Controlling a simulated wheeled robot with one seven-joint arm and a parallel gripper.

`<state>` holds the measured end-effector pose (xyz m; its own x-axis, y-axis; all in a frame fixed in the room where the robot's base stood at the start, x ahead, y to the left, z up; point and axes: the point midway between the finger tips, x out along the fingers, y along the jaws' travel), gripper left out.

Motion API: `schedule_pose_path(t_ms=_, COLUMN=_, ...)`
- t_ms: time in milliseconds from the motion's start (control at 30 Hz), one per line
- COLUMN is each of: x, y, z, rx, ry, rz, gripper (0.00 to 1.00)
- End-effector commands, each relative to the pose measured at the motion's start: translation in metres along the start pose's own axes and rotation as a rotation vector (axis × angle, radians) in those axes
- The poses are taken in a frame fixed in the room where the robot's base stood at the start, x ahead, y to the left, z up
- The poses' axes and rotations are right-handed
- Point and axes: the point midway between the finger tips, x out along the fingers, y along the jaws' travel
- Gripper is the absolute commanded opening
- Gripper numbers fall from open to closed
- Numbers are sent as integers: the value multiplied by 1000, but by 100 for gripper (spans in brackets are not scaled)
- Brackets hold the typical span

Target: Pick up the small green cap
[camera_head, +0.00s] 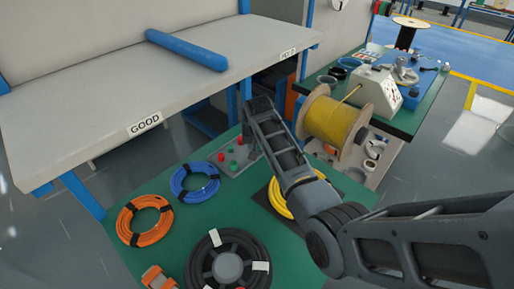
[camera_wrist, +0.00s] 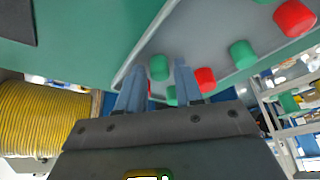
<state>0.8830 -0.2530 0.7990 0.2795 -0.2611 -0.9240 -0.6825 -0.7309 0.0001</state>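Small green and red caps stand on a grey tray (camera_head: 240,168) on the green table. In the wrist view, one green cap (camera_wrist: 159,67) shows between the tips of my gripper (camera_wrist: 156,75), with a gap to each finger. A second green cap (camera_wrist: 171,95) is partly hidden behind the right finger. Another green cap (camera_wrist: 243,53) and red caps (camera_wrist: 205,80) (camera_wrist: 294,18) stand to the right. In the head view, my gripper (camera_head: 252,148) is over the tray's right side, its fingertips hard to make out. It is open and holds nothing.
Orange (camera_head: 144,219), blue (camera_head: 195,182) and black (camera_head: 228,264) cable coils lie on the green table, with a yellow coil (camera_head: 280,199) beside my arm. A yellow cable spool (camera_head: 333,120) stands right. A shelf marked GOOD (camera_head: 144,126) overhangs behind.

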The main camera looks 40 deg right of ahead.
Motion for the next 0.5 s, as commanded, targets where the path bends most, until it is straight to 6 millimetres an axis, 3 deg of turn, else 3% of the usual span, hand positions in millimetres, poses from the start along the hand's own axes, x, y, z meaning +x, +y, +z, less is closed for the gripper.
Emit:
schedule_pose_path(t_ms=67, x=0, y=0, z=0, rx=0, ry=0, rz=0, gripper=33)
schedule_pose_path(t_ms=400, x=0, y=0, z=0, rx=0, ry=0, rz=0, gripper=1)
schedule_pose_path(t_ms=500, x=0, y=0, z=0, rx=0, ry=0, rz=0, gripper=0)
